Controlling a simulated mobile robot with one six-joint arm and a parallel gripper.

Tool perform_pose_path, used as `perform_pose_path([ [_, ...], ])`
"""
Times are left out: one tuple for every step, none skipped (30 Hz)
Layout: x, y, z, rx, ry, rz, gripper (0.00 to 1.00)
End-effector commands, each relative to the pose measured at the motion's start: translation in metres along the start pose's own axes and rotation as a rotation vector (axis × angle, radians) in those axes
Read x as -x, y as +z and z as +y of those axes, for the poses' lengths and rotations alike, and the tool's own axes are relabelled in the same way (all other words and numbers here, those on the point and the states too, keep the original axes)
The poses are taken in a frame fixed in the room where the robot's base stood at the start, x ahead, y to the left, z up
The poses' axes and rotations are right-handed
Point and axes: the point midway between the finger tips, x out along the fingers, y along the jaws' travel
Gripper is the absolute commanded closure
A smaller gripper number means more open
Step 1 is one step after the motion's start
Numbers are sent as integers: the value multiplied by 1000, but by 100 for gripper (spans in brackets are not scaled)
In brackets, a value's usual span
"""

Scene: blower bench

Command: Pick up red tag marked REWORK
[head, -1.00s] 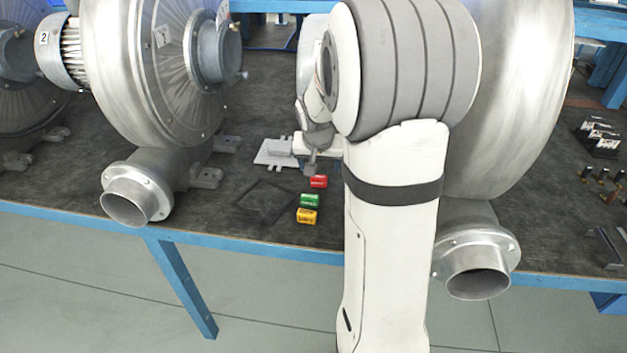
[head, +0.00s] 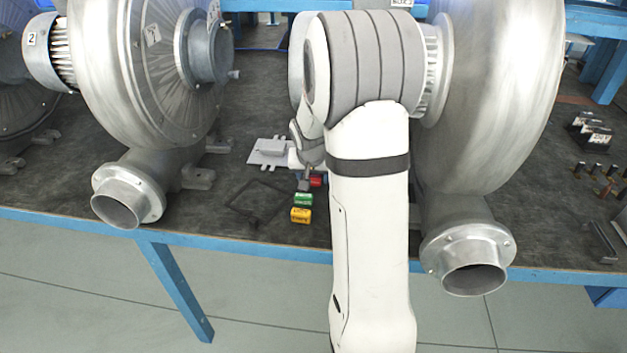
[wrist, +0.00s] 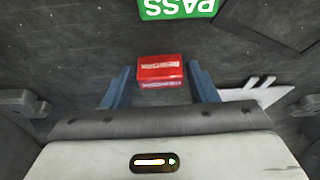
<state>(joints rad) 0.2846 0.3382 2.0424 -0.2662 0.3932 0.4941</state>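The red tag (wrist: 160,71) is a small red block with white lettering too blurred to read. In the wrist view it lies on the dark bench top between the tips of my gripper (wrist: 159,83). The two blue-grey fingers are apart, with a gap on each side of the tag. In the head view the red tag (head: 316,181) is partly hidden by my gripper (head: 305,183). A green tag (head: 303,199), reading PASS in the wrist view (wrist: 178,8), and a yellow tag (head: 301,215) lie nearer the front edge.
Large metal blowers stand left (head: 150,70) and right (head: 500,90) of the tags. A thin dark square frame (head: 258,198) lies left of the tags. A pale plate (head: 270,152) lies behind. The bench's blue front edge (head: 240,247) is close.

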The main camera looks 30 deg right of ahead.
Motion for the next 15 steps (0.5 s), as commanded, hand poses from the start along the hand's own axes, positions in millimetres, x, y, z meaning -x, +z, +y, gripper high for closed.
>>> perform_pose_path([
  [0,0,0,0,0,0,52],
  [0,0,0,0,0,0,54],
  [0,0,0,0,0,0,57],
  [0,0,0,1,0,0,60],
  [0,0,0,1,0,0,62],
  [0,0,0,1,0,0,65],
  [0,0,0,1,0,0,68],
  [0,0,0,1,0,0,70],
  [0,0,0,1,0,0,74],
  [0,0,0,1,0,0,76],
  [0,0,0,1,0,0,79],
  [0,0,0,1,0,0,80],
  [0,0,-1,1,0,0,81],
  [0,0,-1,1,0,0,81],
  [0,0,-1,1,0,0,81],
])
